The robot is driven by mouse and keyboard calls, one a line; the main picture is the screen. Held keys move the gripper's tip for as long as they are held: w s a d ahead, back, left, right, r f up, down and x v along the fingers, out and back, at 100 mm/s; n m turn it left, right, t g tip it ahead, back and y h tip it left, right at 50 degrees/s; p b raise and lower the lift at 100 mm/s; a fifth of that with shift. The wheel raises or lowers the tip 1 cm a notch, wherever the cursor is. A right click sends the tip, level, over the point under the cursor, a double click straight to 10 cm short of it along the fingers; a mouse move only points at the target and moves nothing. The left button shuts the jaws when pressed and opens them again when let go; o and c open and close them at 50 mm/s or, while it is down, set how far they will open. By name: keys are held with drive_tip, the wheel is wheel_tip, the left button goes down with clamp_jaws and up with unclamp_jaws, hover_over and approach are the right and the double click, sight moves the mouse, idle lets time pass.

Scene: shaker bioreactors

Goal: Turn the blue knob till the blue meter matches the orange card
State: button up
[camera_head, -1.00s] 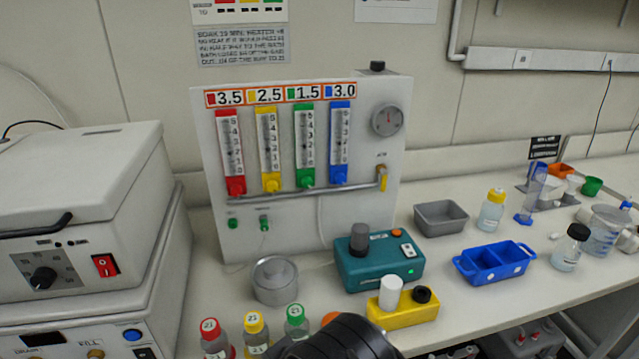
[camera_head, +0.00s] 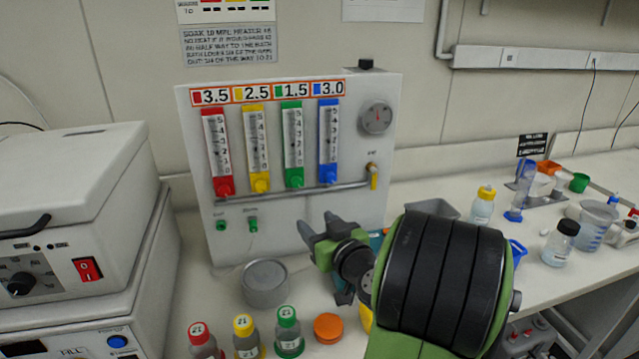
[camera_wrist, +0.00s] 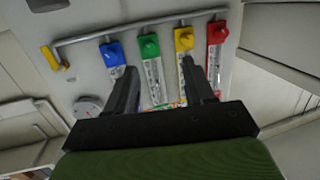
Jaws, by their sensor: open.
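The blue meter (camera_head: 328,135) is the rightmost of the upright scales on the white panel, with the blue knob (camera_head: 327,170) at its foot. The orange-bordered card (camera_head: 328,88) above it reads 3.0. The float level is too small to read. My gripper (camera_head: 318,238) is open and empty, in front of the panel and below the knobs. My gripper appears apart from the knobs.
A horizontal pipe (camera_head: 290,196) runs below the knobs to a yellow valve (camera_head: 373,177). Bottles with red, yellow and green caps (camera_head: 288,315) stand on the bench below. A round metal pot (camera_head: 265,285) is near the panel's base. A bulky oven stack (camera_head: 70,200) is at left.

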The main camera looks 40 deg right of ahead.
drive_tip(key=s+d+m+h, duration=0.3)
drive_tip(key=s+d+h, duration=0.1)
drive_tip(key=d, duration=0.3)
drive_tip(key=p, duration=1)
approach(332, 181)
drive_tip(key=x, duration=0.8)
drive_tip(key=shift+w+d+r, duration=0.1)
drive_tip(key=shift+w+r, duration=0.15)
drive_tip(key=shift+r, duration=0.1)
drive_tip(key=shift+w+d+f+p, duration=0.2)
drive_tip(key=shift+w+d+p, duration=0.05)
drive_tip(key=shift+w+p, duration=0.15)
clamp_jaws()
drive_tip(key=shift+b, duration=0.35)
